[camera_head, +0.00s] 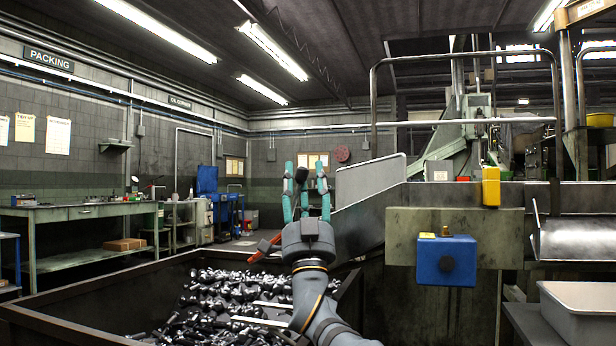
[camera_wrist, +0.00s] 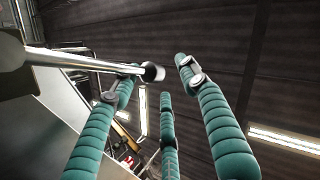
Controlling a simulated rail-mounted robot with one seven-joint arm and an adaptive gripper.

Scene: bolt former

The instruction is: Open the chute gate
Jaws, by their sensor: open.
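The grey metal chute (camera_head: 362,222) slopes down toward the bin, just right of my gripper (camera_head: 305,182) in the head view. My gripper has teal fingers, is open and points up. A dark knob (camera_head: 301,174) shows between its fingertips. In the wrist view, a shiny metal rod (camera_wrist: 92,62) comes in from the left and ends in a black knob (camera_wrist: 152,72) between the spread fingers of my gripper (camera_wrist: 158,82). The rod passes close to the left finger; I cannot tell whether they touch. The gate itself is not clearly visible.
A bin (camera_head: 85,299) full of bolts lies below my arm. A red-orange bar (camera_head: 265,247) is left of my wrist. A grey tub (camera_head: 580,311) stands at right.

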